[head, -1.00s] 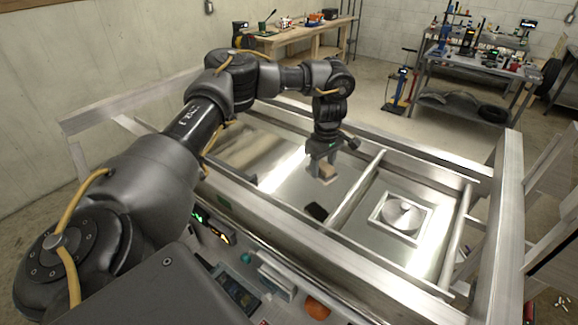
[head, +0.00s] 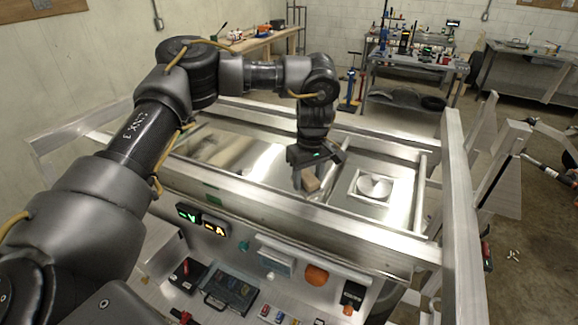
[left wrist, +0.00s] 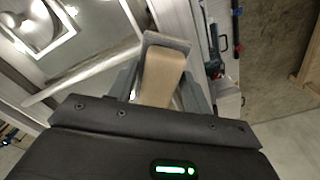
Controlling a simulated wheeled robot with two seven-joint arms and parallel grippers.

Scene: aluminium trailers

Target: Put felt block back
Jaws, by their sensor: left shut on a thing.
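The felt block (head: 311,183) is a small tan block, and it shows with a grey rim around its far end in the left wrist view (left wrist: 163,75). My left gripper (head: 304,182) is shut on it and points down over the trailer bed, close to the near side rail (head: 260,205). In the left wrist view the gripper's fingers (left wrist: 160,88) stand on both sides of the block. I cannot tell how high the block hangs above the bed. My right gripper is not in view.
A square frame with a round silver cover (head: 375,187) lies in the bed at right. A tall rail (head: 462,220) stands at right.

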